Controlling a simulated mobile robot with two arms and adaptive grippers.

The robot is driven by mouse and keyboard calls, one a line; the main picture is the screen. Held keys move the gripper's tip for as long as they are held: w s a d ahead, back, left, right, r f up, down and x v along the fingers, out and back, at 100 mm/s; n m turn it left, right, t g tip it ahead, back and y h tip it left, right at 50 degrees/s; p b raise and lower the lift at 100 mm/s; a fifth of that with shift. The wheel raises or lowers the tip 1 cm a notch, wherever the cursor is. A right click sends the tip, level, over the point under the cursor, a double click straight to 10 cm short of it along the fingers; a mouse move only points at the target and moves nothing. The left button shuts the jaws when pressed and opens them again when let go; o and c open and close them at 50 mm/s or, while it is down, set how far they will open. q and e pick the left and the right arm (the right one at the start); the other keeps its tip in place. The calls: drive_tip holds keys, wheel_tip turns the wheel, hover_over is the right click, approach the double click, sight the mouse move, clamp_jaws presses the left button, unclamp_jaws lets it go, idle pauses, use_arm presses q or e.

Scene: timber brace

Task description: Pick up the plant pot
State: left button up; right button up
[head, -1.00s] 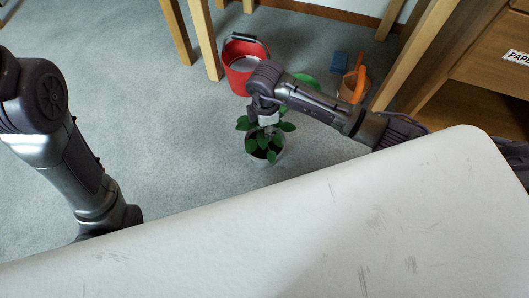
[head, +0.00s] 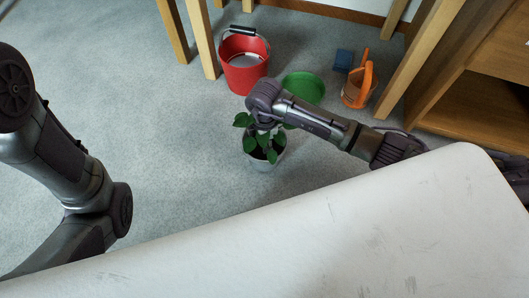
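The plant pot (head: 265,163) is a light grey pot with dark soil and a green leafy plant (head: 270,144). It is upright near the middle of the head view. My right arm reaches in from the right, and its wrist is right above the plant. My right gripper points down behind the wrist and the leaves; its fingers are hidden, so I cannot tell whether they hold the pot. I also cannot tell whether the pot touches the floor. My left arm bends down at the left, and its gripper is out of view.
A red bucket (head: 243,66), a green dish (head: 303,88), an orange watering can (head: 358,88) and a blue block (head: 343,60) are on the carpet behind the plant. Wooden legs and a shelf stand behind and right. A scratched white surface (head: 300,250) fills the foreground. Carpet left of the pot is clear.

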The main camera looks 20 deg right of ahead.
drive_tip(key=shift+r, duration=0.1)
clamp_jaws()
drive_tip(key=shift+r, duration=0.1)
idle(0.4)
